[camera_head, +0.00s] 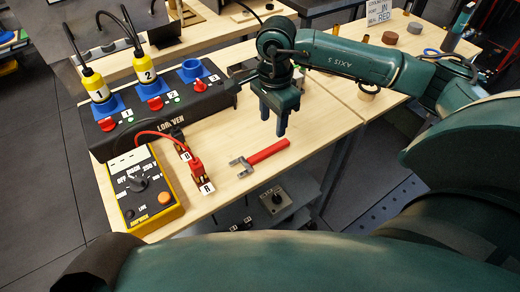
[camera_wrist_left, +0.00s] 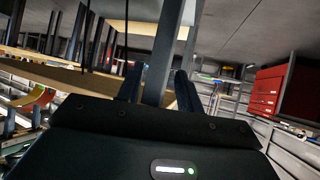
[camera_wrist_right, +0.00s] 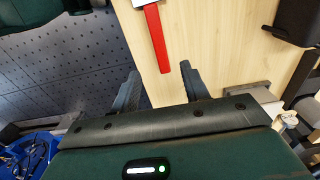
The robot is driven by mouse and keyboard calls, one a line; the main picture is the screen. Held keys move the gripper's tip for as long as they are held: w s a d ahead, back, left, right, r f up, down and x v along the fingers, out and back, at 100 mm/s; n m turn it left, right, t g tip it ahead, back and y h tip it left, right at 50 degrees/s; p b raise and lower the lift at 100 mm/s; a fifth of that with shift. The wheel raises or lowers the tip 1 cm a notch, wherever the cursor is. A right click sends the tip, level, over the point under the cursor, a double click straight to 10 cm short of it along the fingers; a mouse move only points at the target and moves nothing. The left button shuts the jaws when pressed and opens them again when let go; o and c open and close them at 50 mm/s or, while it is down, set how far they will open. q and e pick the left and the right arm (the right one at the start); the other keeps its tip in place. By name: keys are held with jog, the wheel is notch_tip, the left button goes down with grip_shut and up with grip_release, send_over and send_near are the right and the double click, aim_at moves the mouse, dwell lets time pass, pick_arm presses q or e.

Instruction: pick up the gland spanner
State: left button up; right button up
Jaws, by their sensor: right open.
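The gland spanner (camera_head: 262,156) has a red handle and a grey forked head and lies flat on the wooden bench. My right gripper (camera_head: 274,124) is open and empty above the bench, just behind the handle in the head view. In the right wrist view, the red handle (camera_wrist_right: 157,42) lies beyond the fingertips, with its end near the gap between them. My left gripper (camera_wrist_left: 157,82) shows only in its wrist view, away from the bench; its fingers are apart with nothing held.
A black box (camera_head: 158,110) with blue sockets and numbered yellow plugs stands at the back left. A lower shelf (camera_head: 268,212) is below the front edge. The bench around the handle is clear.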

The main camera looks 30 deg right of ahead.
aim_at(271, 149)
notch_tip(271, 149, down, 9)
jog(key=shift+f+p, duration=0.1)
jog(key=shift+p, duration=0.85)
jog(key=shift+c, duration=0.2)
grip_shut()
